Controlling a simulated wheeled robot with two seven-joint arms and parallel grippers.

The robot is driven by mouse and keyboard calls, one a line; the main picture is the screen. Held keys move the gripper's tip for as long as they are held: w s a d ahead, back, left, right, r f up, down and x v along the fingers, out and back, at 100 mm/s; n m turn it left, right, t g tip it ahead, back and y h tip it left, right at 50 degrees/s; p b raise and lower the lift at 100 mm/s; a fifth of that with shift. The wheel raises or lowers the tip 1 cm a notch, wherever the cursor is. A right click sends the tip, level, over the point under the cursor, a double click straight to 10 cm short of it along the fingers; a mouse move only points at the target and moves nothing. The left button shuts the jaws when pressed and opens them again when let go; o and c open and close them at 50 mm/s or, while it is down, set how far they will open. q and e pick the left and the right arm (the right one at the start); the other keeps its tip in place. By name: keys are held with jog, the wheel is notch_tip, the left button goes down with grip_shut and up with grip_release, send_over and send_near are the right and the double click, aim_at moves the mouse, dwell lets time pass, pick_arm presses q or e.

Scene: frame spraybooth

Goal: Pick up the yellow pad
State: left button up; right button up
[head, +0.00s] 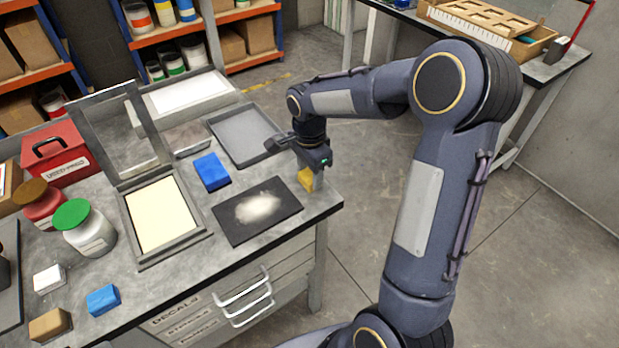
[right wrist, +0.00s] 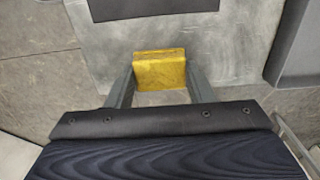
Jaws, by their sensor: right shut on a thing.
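The yellow pad (head: 306,179) is at the right end of the grey workbench, beside the black mat with a white powdery patch. My right gripper (head: 310,165) is shut on the pad from above. In the right wrist view, the yellow pad (right wrist: 160,70) sits between the two fingers (right wrist: 158,88), one on each side. I cannot tell whether the pad touches the bench. My left gripper is not in view.
The black mat (head: 228,227), a blue block (head: 211,172) and a grey tray (head: 245,134) lie near the gripper. An open screen frame (head: 192,232), a green-lidded jar (head: 88,236) and a red box (head: 52,165) stand further left. The bench edge is close on the right.

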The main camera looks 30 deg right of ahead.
aim_at(309, 175)
jog(key=shift+r, duration=0.55)
notch_tip(309, 175, up, 2)
jog(key=shift+r, duration=0.25)
jog(key=s+a+r+b, duration=0.1)
jog(key=s+a+r, duration=0.5)
jog(key=s+r, duration=0.3)
jog(key=s, duration=0.3)
jog(key=shift+s+r, duration=0.25)
jog(key=shift+s, duration=0.1)
